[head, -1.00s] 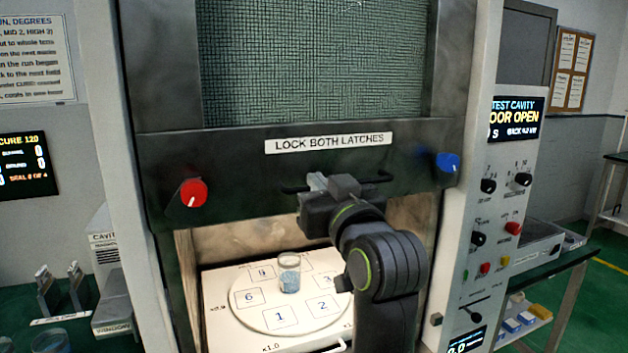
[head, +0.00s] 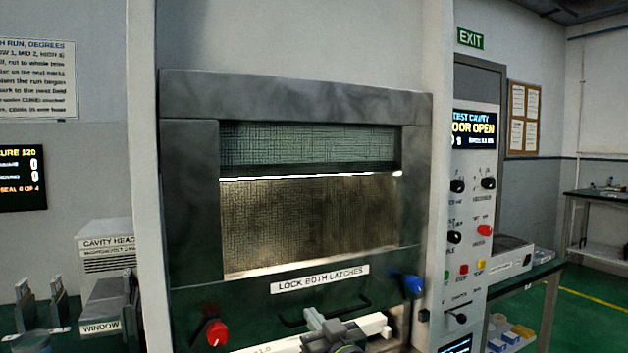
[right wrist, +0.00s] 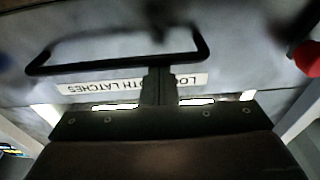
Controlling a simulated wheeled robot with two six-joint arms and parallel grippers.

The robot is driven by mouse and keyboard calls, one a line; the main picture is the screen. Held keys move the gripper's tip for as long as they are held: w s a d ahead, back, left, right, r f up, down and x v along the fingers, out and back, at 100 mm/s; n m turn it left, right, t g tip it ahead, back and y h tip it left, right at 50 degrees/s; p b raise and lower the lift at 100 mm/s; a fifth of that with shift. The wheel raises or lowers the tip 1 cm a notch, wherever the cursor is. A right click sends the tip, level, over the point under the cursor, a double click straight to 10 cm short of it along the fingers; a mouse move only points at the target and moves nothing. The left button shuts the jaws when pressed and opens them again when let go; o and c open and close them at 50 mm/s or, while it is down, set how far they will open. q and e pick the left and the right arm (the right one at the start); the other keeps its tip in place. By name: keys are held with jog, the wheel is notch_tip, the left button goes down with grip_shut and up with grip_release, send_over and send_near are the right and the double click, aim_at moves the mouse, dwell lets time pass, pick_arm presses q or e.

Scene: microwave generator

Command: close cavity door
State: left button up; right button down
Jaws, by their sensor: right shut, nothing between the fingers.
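The cavity door (head: 192,290) is a dark sliding panel with a mesh window (head: 310,215), a LOCK BOTH LATCHES label (head: 320,279) and a black bar handle (head: 358,307). My right gripper (head: 318,318) is shut at the handle. In the right wrist view its fingertips (right wrist: 158,75) overlap the handle (right wrist: 120,64); contact is unclear. My left gripper is out of view.
A control panel (head: 468,215) stands right of the door, its display (head: 474,128) reading DOOR OPEN. A side table (head: 530,290) with small bins is farther right. Left of the cavity are a box labelled CAVITY HEAD (head: 106,255) and metal holders (head: 57,298).

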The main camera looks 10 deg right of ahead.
pick_arm(q)
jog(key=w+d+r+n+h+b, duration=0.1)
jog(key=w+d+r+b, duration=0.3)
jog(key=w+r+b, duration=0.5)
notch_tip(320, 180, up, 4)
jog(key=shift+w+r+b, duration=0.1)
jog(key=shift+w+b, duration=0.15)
jog(key=shift+b, duration=0.4)
pick_arm(e)
notch_tip(320, 180, down, 17)
jog(key=shift+s, duration=0.15)
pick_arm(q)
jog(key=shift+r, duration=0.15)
pick_arm(e)
jog(key=shift+a, duration=0.1)
